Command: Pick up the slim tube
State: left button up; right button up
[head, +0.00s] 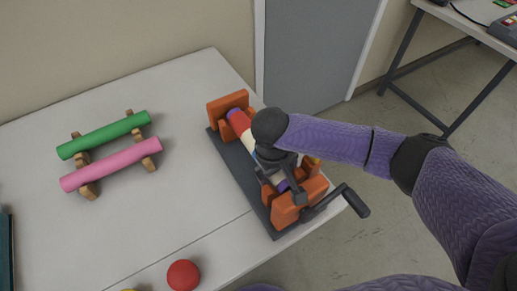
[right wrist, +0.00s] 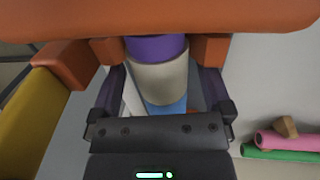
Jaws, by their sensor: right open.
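A slim tube with purple, red, cream and blue bands (head: 239,122) lies along an orange-ended stand (head: 230,101) with a dark base, near the table's right edge. My right gripper (head: 284,180) is over the near part of this tube and hides much of it. In the right wrist view the open jaws of my right gripper (right wrist: 160,92) have the tube's cream band (right wrist: 158,78) between them, one finger on each side. I cannot tell whether they touch it. My left gripper is not in view.
A green tube (head: 103,135) and a pink tube (head: 111,165) rest on wooden cradles at the left. A red ball (head: 183,275) is at the front edge. A black crank handle (head: 350,202) sticks out right of the stand. The table's middle is clear.

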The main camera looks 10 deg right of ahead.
jog(key=shift+f, duration=0.1)
jog(key=c, duration=1.3)
jog(key=shift+c, duration=0.2)
